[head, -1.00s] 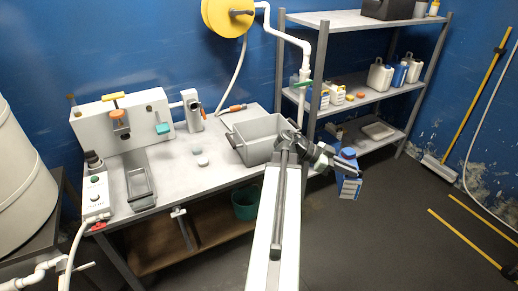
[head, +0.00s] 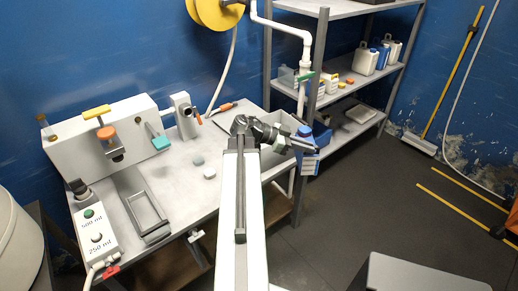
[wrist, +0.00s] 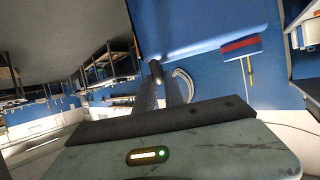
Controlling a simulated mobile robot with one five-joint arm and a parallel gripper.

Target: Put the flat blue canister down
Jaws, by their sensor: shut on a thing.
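The flat blue canister (head: 309,162) hangs beyond the right end of my arm in the head view, with a pale label on its side. My gripper (head: 304,143) is shut on its upper part and holds it in the air, right of the grey bin on the bench. The canister looks roughly upright. In the wrist view a large blue surface (wrist: 205,22) fills the top, beyond my dark fingers (wrist: 160,88); I cannot tell for sure whether it is the canister. How the fingers meet the canister is hidden.
The bench (head: 185,175) carries a grey bin (head: 275,165) partly behind my arm, a tray (head: 147,213) and two small discs. A shelf rack (head: 321,85) stands behind the canister, with other canisters (head: 364,60) on it. A grey box (head: 415,275) is at bottom right; open floor lies right of the canister.

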